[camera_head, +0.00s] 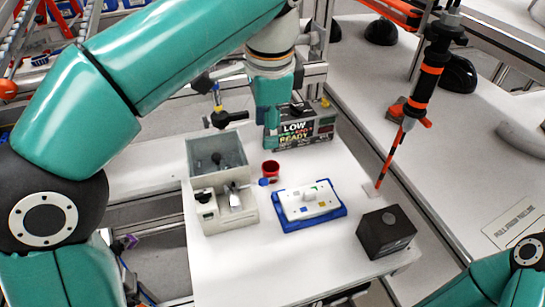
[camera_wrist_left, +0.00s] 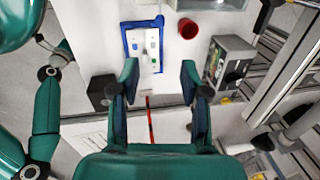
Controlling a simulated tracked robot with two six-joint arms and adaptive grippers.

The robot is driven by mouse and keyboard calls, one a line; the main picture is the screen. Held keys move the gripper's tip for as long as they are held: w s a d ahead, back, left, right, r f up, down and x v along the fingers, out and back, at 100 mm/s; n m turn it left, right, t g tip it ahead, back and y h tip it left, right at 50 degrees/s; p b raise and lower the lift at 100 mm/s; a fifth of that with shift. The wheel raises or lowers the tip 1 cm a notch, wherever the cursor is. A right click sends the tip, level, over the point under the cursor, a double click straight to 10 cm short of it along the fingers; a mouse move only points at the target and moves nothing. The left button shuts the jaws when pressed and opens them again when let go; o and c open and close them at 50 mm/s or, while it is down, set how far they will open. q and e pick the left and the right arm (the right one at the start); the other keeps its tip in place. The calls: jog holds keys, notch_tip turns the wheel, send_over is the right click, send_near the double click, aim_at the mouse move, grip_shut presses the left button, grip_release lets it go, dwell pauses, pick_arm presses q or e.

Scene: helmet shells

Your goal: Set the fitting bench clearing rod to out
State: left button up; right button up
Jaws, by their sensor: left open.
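The fitting bench is the white table (camera_head: 300,260). A pale unit with a grey, clear-topped bin (camera_head: 217,158) stands at its left. A thin metal part on the unit's front points right towards a small blue tip (camera_head: 264,181); this may be the clearing rod, but I cannot be sure. My left gripper (camera_head: 271,140) hangs over the back of the bench by the display box, behind the unit and apart from it. In the left wrist view its two fingers (camera_wrist_left: 158,82) are spread with nothing between them.
A red cup (camera_head: 271,170) stands beside the blue tip. A blue tray (camera_head: 287,224) holds a white block. A display box (camera_head: 305,128) stands behind, a black box (camera_head: 386,232) front right. An orange-and-black tool (camera_head: 425,85) hangs at right.

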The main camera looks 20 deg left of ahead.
pick_arm(q)
jog(key=b, duration=0.2)
send_near(254, 184)
jog(key=w+f, duration=0.1)
jog(key=f, duration=0.1)
jog(key=w+d+f, duration=0.1)
jog(key=f, duration=0.2)
jog(key=w+f, duration=0.1)
jog(key=f, duration=0.2)
jog(key=shift+d+f, duration=0.1)
jog(key=shift+d, duration=0.2)
grip_shut()
